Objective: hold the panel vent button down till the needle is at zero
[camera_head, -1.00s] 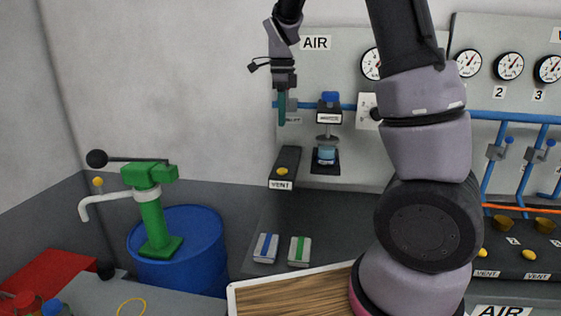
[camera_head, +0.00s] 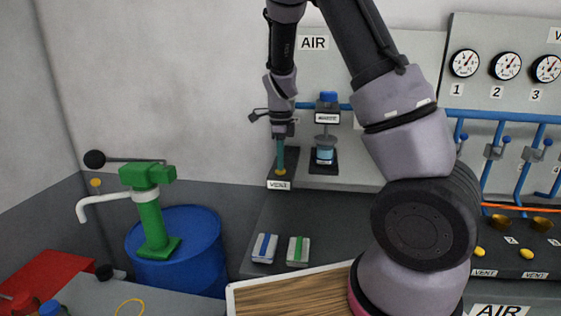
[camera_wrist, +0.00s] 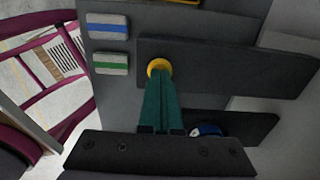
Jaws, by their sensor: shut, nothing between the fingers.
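The yellow vent button (camera_wrist: 159,66) sits on a dark block labelled VENT (camera_head: 279,184) on the AIR panel (camera_head: 410,165). My gripper (camera_head: 281,170) is shut and empty, pointing down with its teal fingertips at the button. In the wrist view the fingertips (camera_wrist: 157,80) overlap the near edge of the button. I cannot tell whether the button is pressed down. The AIR panel's gauge and its needle are hidden behind my arm.
A blue-capped filter unit (camera_head: 327,140) stands just right of the block. Blue (camera_head: 264,247) and green (camera_head: 298,250) striped boxes lie below. Gauges 1 (camera_head: 464,63), 2 (camera_head: 506,66) and 3 (camera_head: 547,69) belong to the panel on the right. A green pump (camera_head: 150,205) stands on a blue drum (camera_head: 190,245).

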